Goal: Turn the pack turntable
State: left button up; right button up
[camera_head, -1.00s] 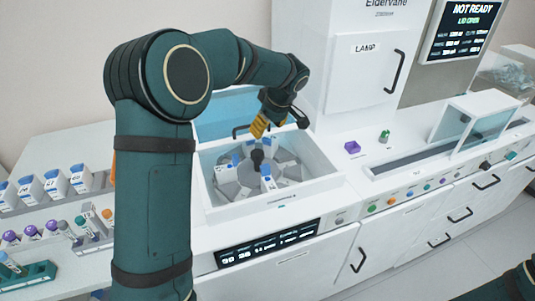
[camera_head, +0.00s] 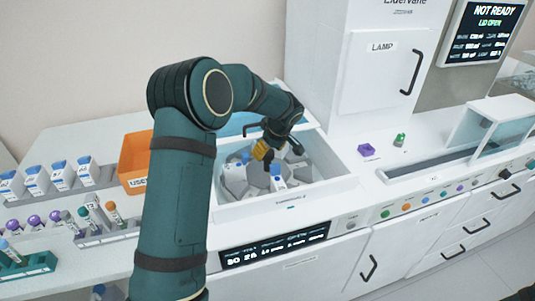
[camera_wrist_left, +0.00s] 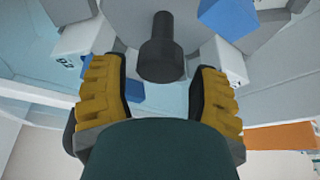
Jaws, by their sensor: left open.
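The pack turntable (camera_head: 235,182) is a grey, segmented wheel holding white packs with blue tops, set in a white open-topped well (camera_head: 315,184). Its dark central knob (camera_wrist_left: 160,48) stands up in the left wrist view, ahead of my fingers and between their lines. In the head view my gripper hides the knob. My left gripper (camera_head: 262,152) points down over the middle of the turntable. It also shows in the left wrist view (camera_wrist_left: 158,100), its yellow-padded fingers apart with nothing between them. I cannot tell whether a finger touches a pack. My right gripper is out of view.
The raised lid (camera_head: 238,124) stands behind the well. An orange bin (camera_head: 136,165) and racks of tubes and bottles stand left. A purple block (camera_head: 366,149) and a small green-topped item (camera_head: 399,140) lie right. The screen (camera_head: 480,32) reads NOT READY, lid open.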

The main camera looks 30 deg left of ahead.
pick_arm(q)
jog(key=shift+w+a+f, duration=0.1)
jog(key=shift+a+f, duration=0.15)
jog(key=shift+f, duration=0.4)
jog(key=shift+c, duration=0.4)
grip_shut()
